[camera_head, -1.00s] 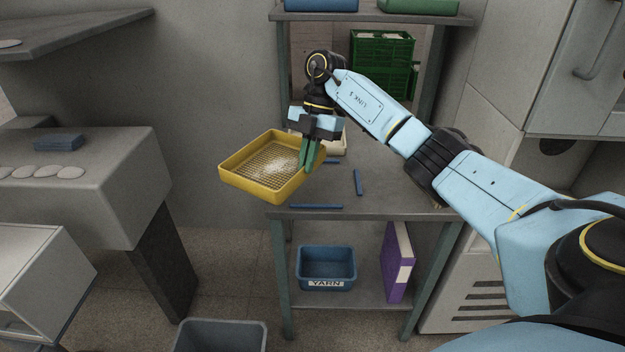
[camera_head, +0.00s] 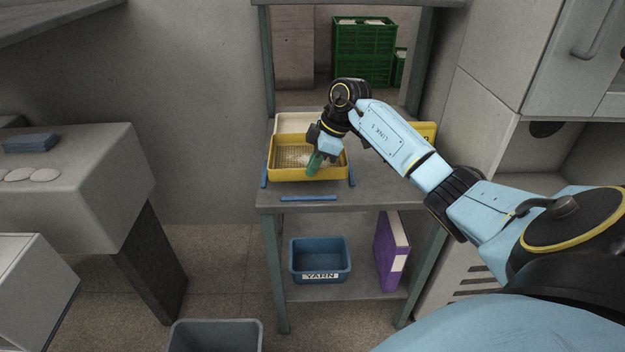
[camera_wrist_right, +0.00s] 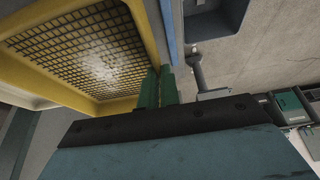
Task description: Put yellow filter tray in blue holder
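The yellow filter tray (camera_head: 290,174), with a mesh floor and a pale patch of residue, is level over the grey shelf top. The blue holder shows as separate strips: one at the left (camera_head: 264,174), one at the right (camera_head: 351,176) and one in front (camera_head: 308,198). The tray is between the side strips, with a gap to the front strip. I cannot tell if it rests on the shelf. My right gripper (camera_head: 315,163) is shut on the tray's front right wall; its green fingers (camera_wrist_right: 158,86) show at the tray wall (camera_wrist_right: 146,35). My left gripper is out of view.
A cream tray (camera_head: 290,122) stands right behind the yellow one. Another yellow object (camera_head: 427,132) is at the right behind my arm. Below are a blue YARN bin (camera_head: 320,262) and a purple binder (camera_head: 391,250). Shelf posts flank the space.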

